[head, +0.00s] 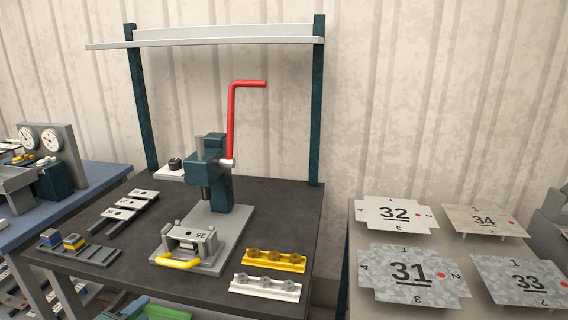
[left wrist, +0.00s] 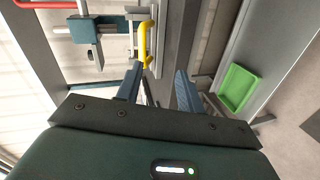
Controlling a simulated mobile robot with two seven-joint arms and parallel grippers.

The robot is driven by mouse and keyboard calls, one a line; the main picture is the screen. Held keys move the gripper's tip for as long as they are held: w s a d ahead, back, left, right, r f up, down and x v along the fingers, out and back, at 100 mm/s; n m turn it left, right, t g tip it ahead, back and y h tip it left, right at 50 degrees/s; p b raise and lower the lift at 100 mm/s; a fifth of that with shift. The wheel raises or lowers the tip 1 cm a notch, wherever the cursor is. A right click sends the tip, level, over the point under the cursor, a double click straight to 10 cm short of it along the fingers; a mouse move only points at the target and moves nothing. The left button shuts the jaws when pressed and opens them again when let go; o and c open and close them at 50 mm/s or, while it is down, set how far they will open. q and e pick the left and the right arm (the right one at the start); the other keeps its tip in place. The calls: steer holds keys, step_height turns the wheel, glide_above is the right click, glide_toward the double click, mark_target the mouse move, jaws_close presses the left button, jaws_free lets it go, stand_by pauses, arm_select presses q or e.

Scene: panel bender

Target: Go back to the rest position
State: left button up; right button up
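My left gripper (left wrist: 158,88) shows in the left wrist view with its two dark fingers apart and nothing between them. The yellow handle (left wrist: 145,42) lies beyond the fingertips, nearer the left finger; I see no grip on it. In the head view this yellow handle (head: 179,263) is at the front of the clamp fixture marked 35 (head: 188,238), under the bench press (head: 213,167). The press's red lever (head: 232,120) stands up, its top bent to the right. I cannot clearly make out either gripper in the head view. My right gripper shows in neither view.
Yellow (head: 275,261) and white (head: 264,287) knob strips lie on the dark bench (head: 285,205). Metal panels 31 (head: 408,290) to 34 lie on the right table. A blue table (head: 92,185) with gauges stands left. The left wrist view shows a green tray (left wrist: 238,88).

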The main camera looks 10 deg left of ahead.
arm_select(q)
steer(key=s+d+f+m+g, duration=0.1)
steer(key=s+d+f+m, duration=0.3)
steer(key=s+d+m, duration=0.1)
steer(key=s+d+f+m+g+h, duration=0.1)
steer(key=s+d+f+m+g, duration=0.1)
steer(key=s+d+f+m, duration=0.2)
steer(key=s+d+f+m+g, duration=0.1)
steer(key=s+d+f+m, duration=0.3)
steer(key=d+m, duration=0.5)
steer(key=s+d, duration=0.2)
steer(key=d, duration=0.1)
steer(key=shift+s+d+f+h, duration=0.2)
steer(key=shift+s+f+h, duration=0.05)
steer(key=shift+h, duration=0.05)
